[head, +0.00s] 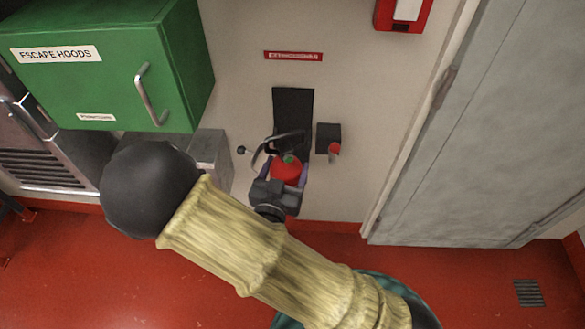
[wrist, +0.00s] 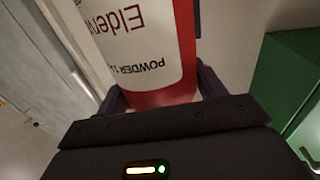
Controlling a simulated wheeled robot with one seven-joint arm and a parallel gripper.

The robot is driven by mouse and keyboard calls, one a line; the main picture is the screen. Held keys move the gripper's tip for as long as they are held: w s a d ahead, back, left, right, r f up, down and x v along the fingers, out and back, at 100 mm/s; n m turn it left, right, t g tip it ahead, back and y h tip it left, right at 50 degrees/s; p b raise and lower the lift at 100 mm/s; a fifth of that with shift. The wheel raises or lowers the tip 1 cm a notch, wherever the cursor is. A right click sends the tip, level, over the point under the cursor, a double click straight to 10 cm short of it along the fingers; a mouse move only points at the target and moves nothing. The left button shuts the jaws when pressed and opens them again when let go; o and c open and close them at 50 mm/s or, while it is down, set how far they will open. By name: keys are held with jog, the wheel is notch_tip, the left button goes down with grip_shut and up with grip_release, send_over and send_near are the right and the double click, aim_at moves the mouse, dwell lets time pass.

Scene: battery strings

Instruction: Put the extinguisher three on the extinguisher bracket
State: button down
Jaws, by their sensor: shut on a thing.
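The red extinguisher (head: 287,171), with a black handle and hose at its top, is gripped in front of the wall in the head view. In the wrist view the extinguisher (wrist: 180,55) shows a white label with "POWDER" on its red body. My gripper (head: 284,184) is shut on it, with purple fingers on both sides of the body. The extinguisher bracket (head: 293,103) is a dark plate on the wall under a red sign. The extinguisher's top overlaps its lower part in the head view. Whether they touch I cannot tell; my wrist hides the extinguisher's lower body.
A small dark box (head: 328,137) with a red piece sits on the wall just right of the bracket. A green escape hoods cabinet (head: 185,70) juts out at left. A grey door (head: 475,130) stands at right. The red floor (head: 470,285) is clear at lower right.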

jog(key=shift+w+r, duration=0.1)
jog(key=shift+r, duration=0.05)
jog(key=p, duration=0.2)
send_over(296, 118)
jog(key=v, duration=0.6)
jog(key=shift+w+d+r, duration=0.1)
jog(key=shift+w, duration=0.15)
jog(key=shift+w+f, duration=0.15)
jog(key=shift+f, duration=1.45)
notch_tip(296, 118, down, 3)
jog(key=shift+f, duration=0.2)
jog(key=shift+w+f, duration=0.15)
jog(key=shift+f, duration=0.2)
jog(key=shift+c, duration=1)
grip_release()
jog(key=shift+f, duration=0.2)
